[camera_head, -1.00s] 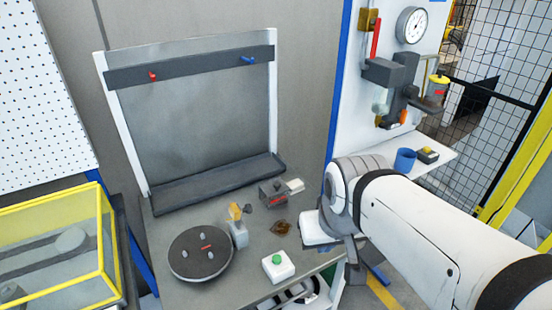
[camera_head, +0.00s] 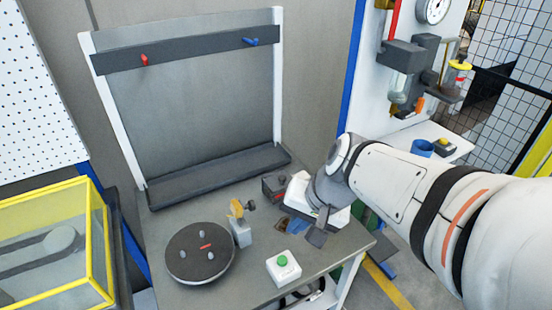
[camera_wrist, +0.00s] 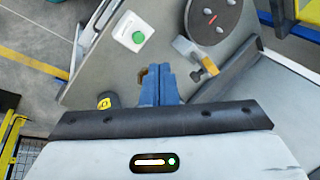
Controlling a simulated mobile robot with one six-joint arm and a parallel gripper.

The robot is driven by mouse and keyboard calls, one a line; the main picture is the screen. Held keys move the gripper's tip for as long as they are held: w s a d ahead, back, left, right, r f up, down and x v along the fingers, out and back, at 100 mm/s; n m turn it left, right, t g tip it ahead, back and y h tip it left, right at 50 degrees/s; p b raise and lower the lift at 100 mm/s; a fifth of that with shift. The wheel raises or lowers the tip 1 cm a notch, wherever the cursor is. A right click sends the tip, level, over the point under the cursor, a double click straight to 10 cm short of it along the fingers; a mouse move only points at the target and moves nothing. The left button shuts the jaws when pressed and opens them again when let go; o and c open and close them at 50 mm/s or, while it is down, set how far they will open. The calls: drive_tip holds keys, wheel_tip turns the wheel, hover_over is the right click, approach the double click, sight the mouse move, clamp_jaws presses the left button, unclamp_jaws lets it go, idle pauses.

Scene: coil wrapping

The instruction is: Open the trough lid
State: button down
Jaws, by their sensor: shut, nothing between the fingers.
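A long dark trough-like ledge (camera_head: 220,178) runs along the foot of the upright grey panel; I cannot make out a separate lid on it. A box with a yellow frame and clear top (camera_head: 52,240) stands at the far left, its top shut. I cannot tell which of these the task means. My gripper (camera_head: 297,226) is low over the right part of the bench, right of the ledge and far from the box. In the wrist view its blue fingers (camera_wrist: 158,84) are together and empty, with a small brown part showing just beyond them.
A round turntable with pegs (camera_head: 200,252), a small post with a yellow part (camera_head: 241,226) and a white box with a green button (camera_head: 284,267) stand on the grey bench. A small dark box (camera_head: 275,187) sits beside my wrist. Floor is clear to the right.

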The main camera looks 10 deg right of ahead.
drive_tip(key=w+a+f+m+t+y+b, duration=0.1)
drive_tip(key=w+a+f+m+y+b, duration=0.1)
drive_tip(key=w+f+m+y, duration=0.25)
drive_tip(key=m+t+h+b, duration=0.3)
drive_tip(key=m+t+b, duration=0.4)
drive_tip(key=m, duration=1.2)
approach(285, 184)
drive_tip(key=shift+t, duration=0.4)
drive_tip(key=x, duration=0.2)
drive_tip(key=p+x, duration=0.1)
drive_tip(key=x, duration=0.2)
drive_tip(key=shift+a+f+p, duration=0.2)
drive_tip(key=shift+f+p, duration=0.1)
drive_tip(key=shift+f, duration=0.1)
